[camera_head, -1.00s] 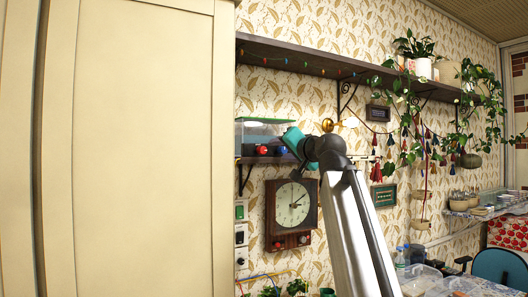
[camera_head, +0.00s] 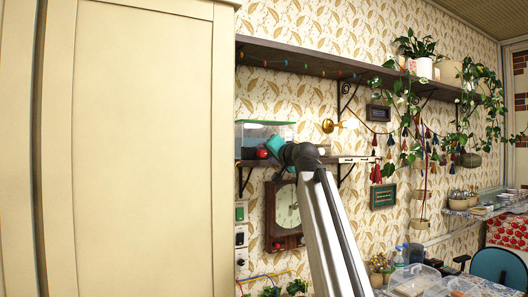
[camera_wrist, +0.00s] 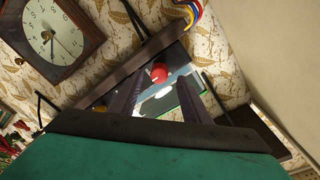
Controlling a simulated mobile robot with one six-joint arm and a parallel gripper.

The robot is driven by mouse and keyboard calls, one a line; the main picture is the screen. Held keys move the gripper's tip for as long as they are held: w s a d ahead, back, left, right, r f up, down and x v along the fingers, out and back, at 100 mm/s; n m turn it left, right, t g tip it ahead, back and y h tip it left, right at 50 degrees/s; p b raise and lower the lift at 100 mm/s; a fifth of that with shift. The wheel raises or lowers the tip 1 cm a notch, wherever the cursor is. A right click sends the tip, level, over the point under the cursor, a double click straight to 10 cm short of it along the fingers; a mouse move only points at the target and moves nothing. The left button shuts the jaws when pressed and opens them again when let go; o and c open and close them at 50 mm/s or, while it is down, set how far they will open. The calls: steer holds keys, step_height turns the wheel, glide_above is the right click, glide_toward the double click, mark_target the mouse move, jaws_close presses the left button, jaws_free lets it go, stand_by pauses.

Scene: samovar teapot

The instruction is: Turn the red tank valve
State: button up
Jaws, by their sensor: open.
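The red tank valve (camera_head: 262,154) is a small round red knob low on the front of the glass tank (camera_head: 256,133), which has a green lid. In the wrist view the red valve (camera_wrist: 159,72) shows beyond my gripper (camera_wrist: 160,85), between its two dark fingers. The fingers are open and I see nothing held. In the head view my teal gripper end (camera_head: 275,145) is just right of the valve and overlaps the tank's lower front. The gap between fingers and valve is hard to judge. The blue knob beside the valve is hidden in the head view.
The tank stands on a dark shelf (camera_head: 330,159) with brackets. Below it hangs a wooden wall clock (camera_head: 286,207), partly behind my arm. A tall cream cabinet (camera_head: 140,150) closes off the left. A longer shelf (camera_head: 320,66) with plants runs above.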

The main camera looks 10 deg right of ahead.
mark_target(263, 153)
steer(key=shift+p+x, duration=0.35)
steer(key=shift+x, duration=1.3)
steer(key=c, duration=1)
